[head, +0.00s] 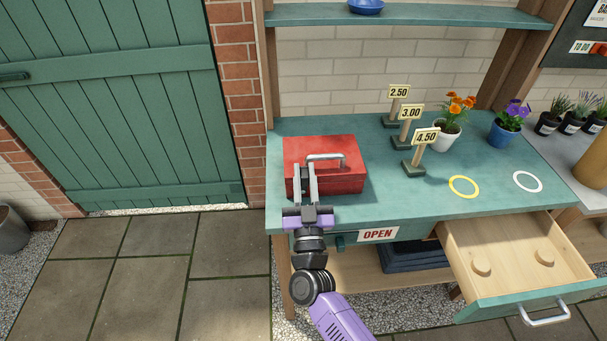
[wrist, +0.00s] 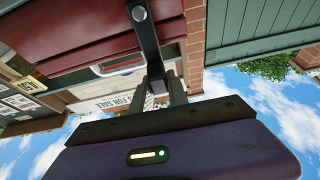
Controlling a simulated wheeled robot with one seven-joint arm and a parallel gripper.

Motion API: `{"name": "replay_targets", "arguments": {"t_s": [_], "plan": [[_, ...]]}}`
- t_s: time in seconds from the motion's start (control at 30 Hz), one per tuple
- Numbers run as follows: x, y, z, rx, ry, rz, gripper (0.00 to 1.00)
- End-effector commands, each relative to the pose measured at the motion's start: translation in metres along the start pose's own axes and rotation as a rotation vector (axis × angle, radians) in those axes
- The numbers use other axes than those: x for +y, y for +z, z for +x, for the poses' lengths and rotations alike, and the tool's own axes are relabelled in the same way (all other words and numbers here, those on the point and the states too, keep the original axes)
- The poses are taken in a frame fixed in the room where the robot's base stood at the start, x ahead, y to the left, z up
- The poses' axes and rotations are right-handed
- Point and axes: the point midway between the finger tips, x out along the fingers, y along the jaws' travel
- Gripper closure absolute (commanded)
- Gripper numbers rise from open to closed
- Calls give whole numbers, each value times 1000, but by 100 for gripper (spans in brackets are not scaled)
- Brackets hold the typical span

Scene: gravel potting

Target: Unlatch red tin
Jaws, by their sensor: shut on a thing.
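The red tin (head: 340,178) stands at the left end of the green bench, its lid down and its silver carrying handle (head: 326,157) on top. My gripper (head: 306,172) is at the front left of the tin, its two grey fingers pointing up along the front face.
Price signs (head: 411,113) and two flower pots (head: 447,134) stand right of the tin. A yellow ring (head: 464,186) and a white ring (head: 527,181) lie on the bench (head: 400,205). An open drawer (head: 515,255) juts out at the lower right. An OPEN sign (head: 378,234) hangs on the bench front.

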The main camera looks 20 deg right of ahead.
Motion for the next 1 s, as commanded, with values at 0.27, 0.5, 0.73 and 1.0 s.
{"name": "replay_targets", "arguments": {"t_s": [0.27,0.5,0.73,1.0], "plan": [[12,1,-1,-1,58,142,100],[28,5,-2,-1,130,315,100],[40,10,-4,-1,190,458,100],[48,14,-6,-1,231,557,100]]}}
